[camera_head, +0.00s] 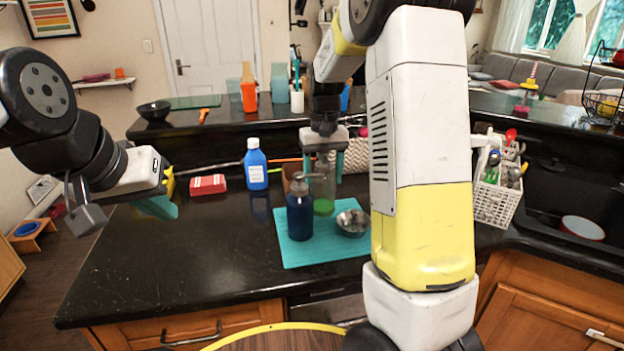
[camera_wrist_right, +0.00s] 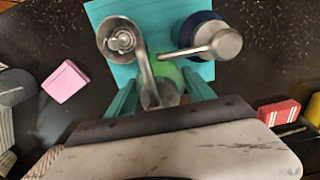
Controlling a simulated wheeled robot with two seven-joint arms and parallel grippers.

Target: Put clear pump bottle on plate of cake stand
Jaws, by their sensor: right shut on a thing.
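The clear pump bottle (camera_head: 323,197) has green liquid at its bottom and is at the turquoise mat, behind a blue pump bottle. My right gripper (camera_head: 325,170) comes down from above and is shut on it. In the right wrist view the clear pump bottle's metal pump (camera_wrist_right: 157,88) shows between the turquoise fingers of my right gripper (camera_wrist_right: 160,92). I cannot tell whether its base touches the mat. My left gripper (camera_head: 160,206) hangs over the counter's left part, away from the bottle; its jaw opening is unclear. I cannot make out a cake stand.
The blue pump bottle (camera_head: 299,213) and a metal bowl (camera_head: 352,223) stand close by on the turquoise mat (camera_head: 325,252). A blue bottle (camera_head: 256,166) and a red box (camera_head: 208,185) are behind, to the left. A white utensil basket (camera_head: 494,202) is right. The counter's front left is clear.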

